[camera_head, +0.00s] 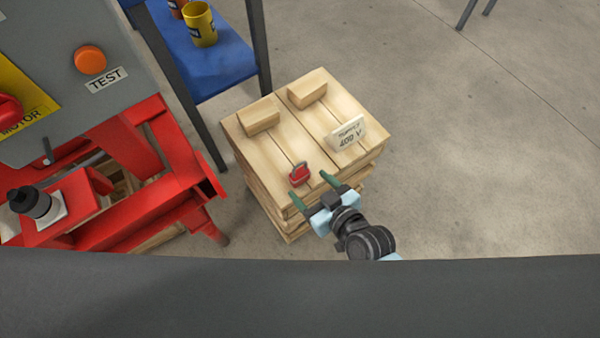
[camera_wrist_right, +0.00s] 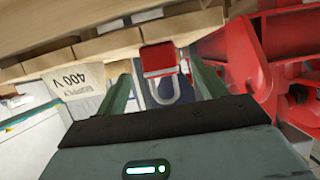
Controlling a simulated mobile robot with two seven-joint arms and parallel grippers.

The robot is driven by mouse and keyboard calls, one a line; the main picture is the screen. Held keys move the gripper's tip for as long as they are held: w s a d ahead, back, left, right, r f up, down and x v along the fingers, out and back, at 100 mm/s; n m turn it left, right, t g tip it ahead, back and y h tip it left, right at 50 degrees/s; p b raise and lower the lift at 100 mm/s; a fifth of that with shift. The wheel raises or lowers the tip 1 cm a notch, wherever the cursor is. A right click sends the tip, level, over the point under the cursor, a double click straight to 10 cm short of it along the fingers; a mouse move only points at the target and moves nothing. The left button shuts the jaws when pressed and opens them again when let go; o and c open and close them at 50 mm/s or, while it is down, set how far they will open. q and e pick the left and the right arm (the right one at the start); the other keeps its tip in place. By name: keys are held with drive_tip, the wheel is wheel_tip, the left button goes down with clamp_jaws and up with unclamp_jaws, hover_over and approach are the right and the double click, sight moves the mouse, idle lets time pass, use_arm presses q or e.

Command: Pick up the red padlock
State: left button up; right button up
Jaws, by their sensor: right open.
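The red padlock (camera_head: 299,173) lies on top of a wooden pallet stack (camera_head: 318,120), near its front edge. In the right wrist view the padlock (camera_wrist_right: 159,57) shows a red body and a grey shackle pointing toward my gripper. My right gripper (camera_head: 312,188) is open, with its green fingertips just in front of the padlock. In the right wrist view its two fingers (camera_wrist_right: 163,84) stand on either side of the shackle, and nothing is held. Whether the fingers touch the padlock I cannot tell. My left gripper is not in view.
A white "400 V" sign (camera_head: 346,134) stands on the stack to the right of the padlock. Wooden blocks (camera_head: 259,117) lie farther back. A red frame (camera_head: 165,170) with a grey panel stands at left. A blue shelf (camera_head: 215,65) holds a yellow mug (camera_head: 200,25). The floor at right is clear.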

sight(303, 178)
drive_tip(key=shift+w+a+f, duration=0.1)
drive_tip(key=shift+w, duration=0.1)
drive_tip(key=shift+b+x, duration=0.75)
drive_tip(key=shift+x, duration=1.65)
drive_tip(key=shift+c, duration=1.2)
drive_tip(key=c, duration=1)
drive_tip(key=shift+r, duration=0.25)
